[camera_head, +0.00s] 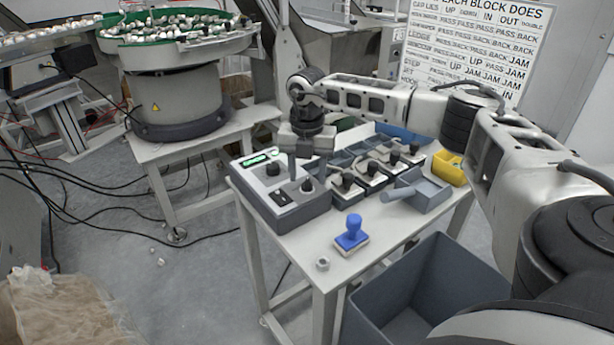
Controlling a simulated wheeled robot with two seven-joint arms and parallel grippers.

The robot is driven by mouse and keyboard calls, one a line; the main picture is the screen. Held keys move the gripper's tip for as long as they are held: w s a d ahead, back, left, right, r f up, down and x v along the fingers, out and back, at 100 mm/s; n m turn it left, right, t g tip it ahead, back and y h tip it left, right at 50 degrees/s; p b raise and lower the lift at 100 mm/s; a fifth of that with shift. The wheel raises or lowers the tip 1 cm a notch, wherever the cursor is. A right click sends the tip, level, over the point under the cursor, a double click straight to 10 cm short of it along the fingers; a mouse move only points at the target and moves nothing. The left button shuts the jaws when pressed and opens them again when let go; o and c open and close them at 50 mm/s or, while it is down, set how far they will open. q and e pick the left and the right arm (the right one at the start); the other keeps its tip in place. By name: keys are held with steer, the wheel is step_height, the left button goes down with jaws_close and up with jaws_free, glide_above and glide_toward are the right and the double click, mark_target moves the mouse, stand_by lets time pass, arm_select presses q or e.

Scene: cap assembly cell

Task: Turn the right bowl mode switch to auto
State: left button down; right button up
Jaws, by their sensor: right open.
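A grey control box (300,212) stands at the left end of the white table. It has a lit green display (258,160), a rear black knob (273,169), a front black knob (307,186) and a small dark switch panel (280,198). Labels are too small to read, so I cannot tell which control is the right bowl mode switch or where it points. My right gripper (297,172) is open, pointing down over the box between the two knobs. Contact with a knob cannot be made out. My left gripper is out of view.
Right of the box are several block fixtures with black knobs (346,183), a grey tray (432,193) and a yellow bin (448,168). A blue-handled stamp (352,232) and a small nut-like part (322,264) lie in front. A large grey bin (375,305) stands below.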

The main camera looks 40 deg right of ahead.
steer(key=shift+f, duration=0.95)
steer(key=shift+c, duration=0.4)
steer(key=c, duration=0.9)
